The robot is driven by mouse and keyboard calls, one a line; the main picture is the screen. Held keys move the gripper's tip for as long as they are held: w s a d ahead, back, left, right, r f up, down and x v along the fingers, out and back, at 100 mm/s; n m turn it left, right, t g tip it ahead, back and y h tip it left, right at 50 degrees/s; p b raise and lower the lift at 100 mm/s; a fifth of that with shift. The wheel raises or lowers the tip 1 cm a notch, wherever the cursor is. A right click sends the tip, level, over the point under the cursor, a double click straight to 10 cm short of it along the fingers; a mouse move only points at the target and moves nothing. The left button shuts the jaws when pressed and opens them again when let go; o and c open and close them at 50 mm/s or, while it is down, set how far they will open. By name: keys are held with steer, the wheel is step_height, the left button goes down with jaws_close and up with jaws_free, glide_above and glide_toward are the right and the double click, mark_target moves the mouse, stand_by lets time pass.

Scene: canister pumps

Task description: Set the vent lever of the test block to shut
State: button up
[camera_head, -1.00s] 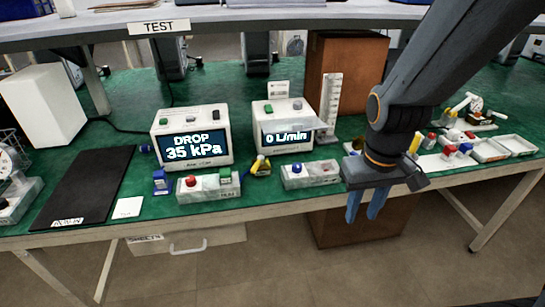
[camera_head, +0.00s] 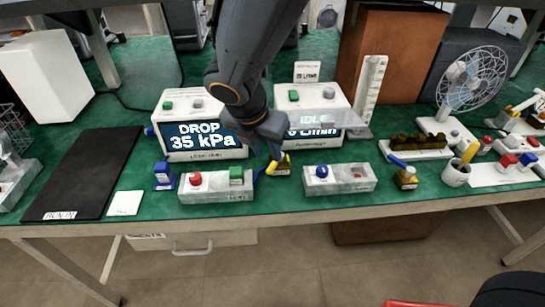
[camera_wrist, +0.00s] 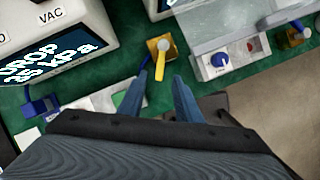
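A small brass valve with a yellow lever (camera_head: 279,168) stands on the green bench between two grey blocks. In the wrist view the yellow lever (camera_wrist: 162,62) points from its brass base toward my gripper. The left block (camera_head: 217,188) carries a red knob and a green cap; the right block (camera_head: 345,180) carries a blue knob. Their labels are too small to read, so I cannot tell which is the test block. My gripper (camera_wrist: 160,98) is open and empty; its blue fingers lie on either side of the lever's line, and contact cannot be told. In the head view my gripper (camera_head: 268,160) is beside the valve.
Two display boxes stand behind: the left box (camera_head: 165,107) reads DROP 35 kPa, the right box (camera_head: 335,101) reads IDLE. A blue fitting (camera_head: 163,177) is at left. Another brass valve with a blue lever (camera_head: 405,178) and a cup (camera_head: 455,175) are at right.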

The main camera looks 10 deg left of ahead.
mark_target(272, 165)
steer(key=x, duration=0.6)
steer(key=shift+f+b, duration=0.25)
steer(key=shift+b, duration=0.05)
jaws_close()
